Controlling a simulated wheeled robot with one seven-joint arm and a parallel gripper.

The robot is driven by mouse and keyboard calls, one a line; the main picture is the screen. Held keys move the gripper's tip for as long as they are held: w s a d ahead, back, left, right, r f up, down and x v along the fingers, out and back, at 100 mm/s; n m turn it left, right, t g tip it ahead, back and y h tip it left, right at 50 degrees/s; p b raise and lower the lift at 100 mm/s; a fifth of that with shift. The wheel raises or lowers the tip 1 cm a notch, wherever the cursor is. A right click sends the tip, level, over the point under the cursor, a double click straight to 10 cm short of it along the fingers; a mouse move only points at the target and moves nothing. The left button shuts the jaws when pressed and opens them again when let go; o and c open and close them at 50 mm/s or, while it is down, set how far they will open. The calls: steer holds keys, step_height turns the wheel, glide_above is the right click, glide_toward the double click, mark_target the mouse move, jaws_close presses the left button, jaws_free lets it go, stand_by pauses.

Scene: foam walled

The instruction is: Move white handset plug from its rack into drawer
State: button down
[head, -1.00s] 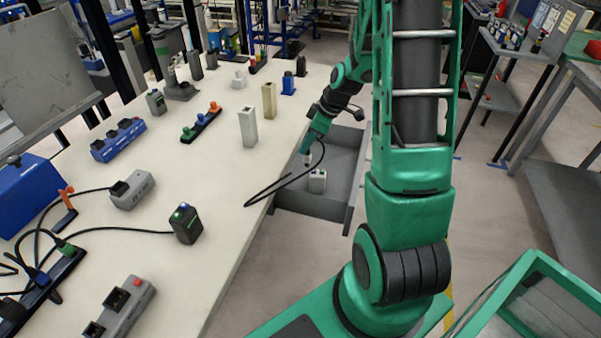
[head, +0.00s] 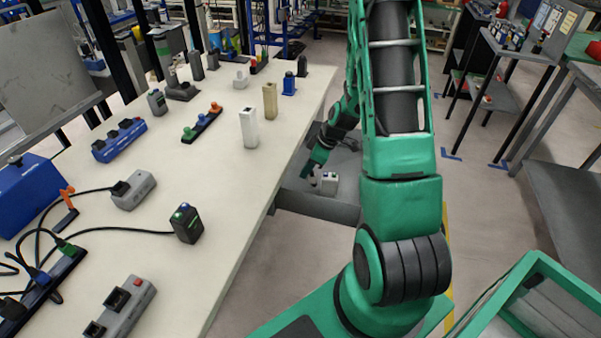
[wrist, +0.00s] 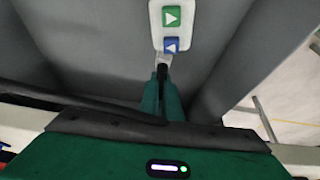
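In the head view, my gripper (head: 312,176) points down into the open grey drawer (head: 300,203) at the table's side. In the wrist view, my gripper (wrist: 164,72) has its green fingers close together around a dark, thin piece. A small white plug end (wrist: 164,59) shows at the fingertips, and a black cable (wrist: 70,98) runs to it from the left. Just beyond is a light grey box (wrist: 170,14) with green and blue marked faces. It also shows in the head view (head: 329,184), inside the drawer. I cannot tell whether plug and box touch.
The long table (head: 215,180) holds a white post (head: 249,128), a tan post (head: 270,101) and a black rack (head: 202,124) with coloured plugs. A dark device (head: 187,223) with a cable stands near its edge. My arm hides the drawer's right side.

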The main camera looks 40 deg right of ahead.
steer(key=shift+f, duration=0.4)
steer(key=shift+f, duration=0.2)
steer(key=c, duration=1.9)
jaws_free()
steer(key=shift+o, duration=0.2)
